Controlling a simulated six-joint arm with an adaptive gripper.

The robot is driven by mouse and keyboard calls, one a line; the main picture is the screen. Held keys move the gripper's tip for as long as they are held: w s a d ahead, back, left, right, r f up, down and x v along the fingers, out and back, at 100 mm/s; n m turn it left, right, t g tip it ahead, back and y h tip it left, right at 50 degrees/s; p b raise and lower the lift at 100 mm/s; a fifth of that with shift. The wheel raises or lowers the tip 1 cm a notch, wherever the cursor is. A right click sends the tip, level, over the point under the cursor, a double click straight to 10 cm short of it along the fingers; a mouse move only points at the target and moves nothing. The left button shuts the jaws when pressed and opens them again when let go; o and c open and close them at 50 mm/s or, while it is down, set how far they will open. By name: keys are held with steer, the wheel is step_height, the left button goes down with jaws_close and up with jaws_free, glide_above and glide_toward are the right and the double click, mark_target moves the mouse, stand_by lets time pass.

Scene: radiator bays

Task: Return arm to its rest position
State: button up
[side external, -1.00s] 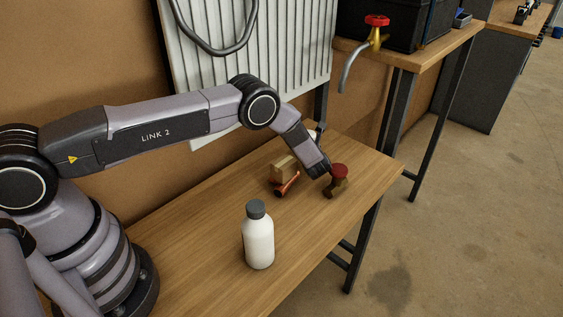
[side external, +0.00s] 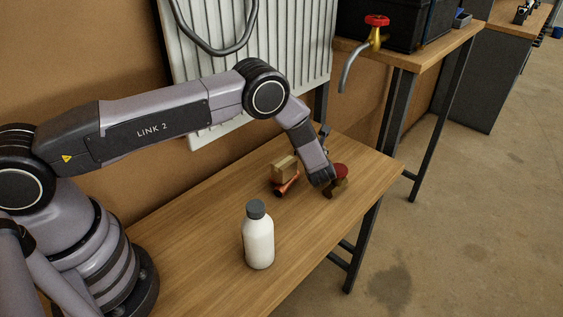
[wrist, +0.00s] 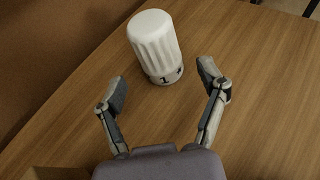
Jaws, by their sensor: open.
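My gripper (wrist: 165,90) is open and empty in the wrist view, with its two fingers spread apart. A white fluted knob (wrist: 155,42) with a dark numeral on its collar is just ahead of the fingertips, over the wooden bench. It stands clear of both fingers. In the side view my arm is stretched out over the far part of the bench. My wrist end hides the fingers and the white knob there, and overlaps the red-topped brown object (side external: 341,171).
A white bottle with a grey cap (side external: 258,238) stands upright on the wooden bench (side external: 205,235). A tan box (side external: 284,166) and a red cylindrical part (side external: 287,186) are beside my wrist. A white radiator panel (side external: 292,55) stands behind. The bench's front right is clear.

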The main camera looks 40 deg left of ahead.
steer(key=shift+v, duration=1)
steer(key=s+a+r+n+g, duration=0.25)
steer(key=s+r+n, duration=0.2)
steer(key=r, duration=0.55)
steer(key=s+a+r+n+g, duration=0.2)
steer(key=s+a+r+n, duration=0.15)
steer(key=r+n, duration=0.45)
steer(key=s+a+r+n+g, duration=0.25)
steer(key=s+r, duration=0.25)
steer(key=r, duration=0.7)
steer(key=s+d+r+n+t+h, duration=0.1)
steer(key=s+r+n+h, duration=0.25)
steer(key=s, duration=0.55)
steer(key=s+d+r+n+h, duration=0.1)
steer(key=s+r+n+h, duration=0.2)
steer(key=s+r+n, duration=0.35)
steer(key=s+d+f+n+t+h, duration=0.2)
steer(key=s+h, duration=0.1)
steer(key=s, duration=1.2)
steer(key=shift+s+d, duration=0.2)
steer(key=shift+s, duration=0.15)
